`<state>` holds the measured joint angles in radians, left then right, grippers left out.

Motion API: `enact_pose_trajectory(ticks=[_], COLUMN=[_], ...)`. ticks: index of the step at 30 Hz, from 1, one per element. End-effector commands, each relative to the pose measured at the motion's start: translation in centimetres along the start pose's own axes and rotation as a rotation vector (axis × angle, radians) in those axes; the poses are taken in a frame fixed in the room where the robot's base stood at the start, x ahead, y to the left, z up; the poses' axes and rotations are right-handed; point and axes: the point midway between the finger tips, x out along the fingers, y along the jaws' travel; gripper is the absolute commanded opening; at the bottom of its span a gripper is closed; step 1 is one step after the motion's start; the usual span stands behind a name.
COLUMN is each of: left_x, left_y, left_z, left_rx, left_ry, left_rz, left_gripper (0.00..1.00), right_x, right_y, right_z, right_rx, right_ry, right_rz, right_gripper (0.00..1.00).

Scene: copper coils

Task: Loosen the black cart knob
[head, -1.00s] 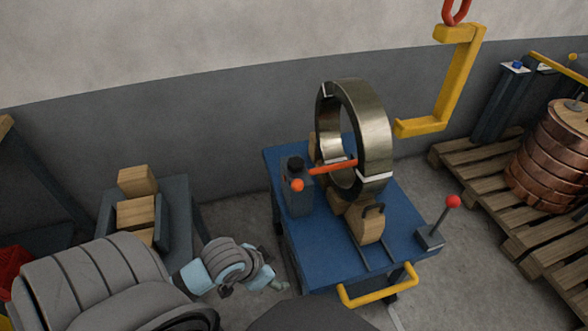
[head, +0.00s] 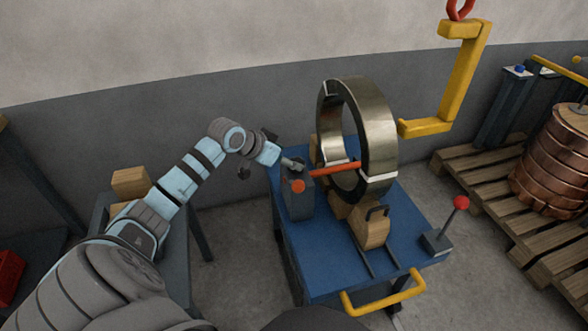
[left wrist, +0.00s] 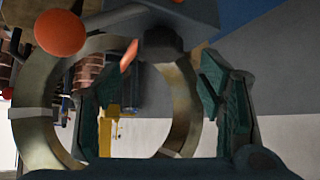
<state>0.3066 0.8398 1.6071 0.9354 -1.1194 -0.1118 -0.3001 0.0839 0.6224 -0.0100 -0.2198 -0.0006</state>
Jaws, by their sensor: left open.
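The blue cart (head: 330,265) carries a dark grey post (head: 298,203) with an orange ball (head: 298,186) on its side. The black knob (left wrist: 160,43) shows in the left wrist view at the top of the gap between my fingers, just past their tips. Whether a finger touches the knob I cannot tell. My right gripper is not in view.
A large metal ring coil (head: 378,140) stands upright on wooden blocks on the cart, with an orange bar (head: 335,169) near the post. A red-knobbed lever (head: 460,203) and yellow handle (head: 385,297) are at the right and front. A yellow hook (head: 457,85) hangs behind.

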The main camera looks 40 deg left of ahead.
Motion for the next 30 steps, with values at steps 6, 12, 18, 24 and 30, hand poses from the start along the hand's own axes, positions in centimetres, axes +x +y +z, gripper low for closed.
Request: enact_pose_trajectory(ticks=[6,12,18,24,30], left_x=[4.4,5.1,5.0,5.0,5.0], left_y=[-0.1,-0.1,-0.1,-0.1,-0.1], left_z=[0.2,0.1,0.0,0.1,0.0], left_rx=[-0.001,0.002,0.002,0.001,-0.001], left_ry=[0.000,-0.002,-0.002,-0.002,-0.002], left_rz=[-0.002,-0.002,-0.003,-0.004,-0.006], left_gripper=[0.63,0.63,0.56,0.24,0.15], right_x=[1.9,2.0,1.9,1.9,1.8], right_y=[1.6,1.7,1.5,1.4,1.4], right_z=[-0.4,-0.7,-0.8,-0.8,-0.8], right_rx=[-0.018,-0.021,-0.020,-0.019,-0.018], right_ry=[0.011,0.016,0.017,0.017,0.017], right_rz=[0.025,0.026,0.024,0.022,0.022], right_gripper=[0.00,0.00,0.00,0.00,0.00])
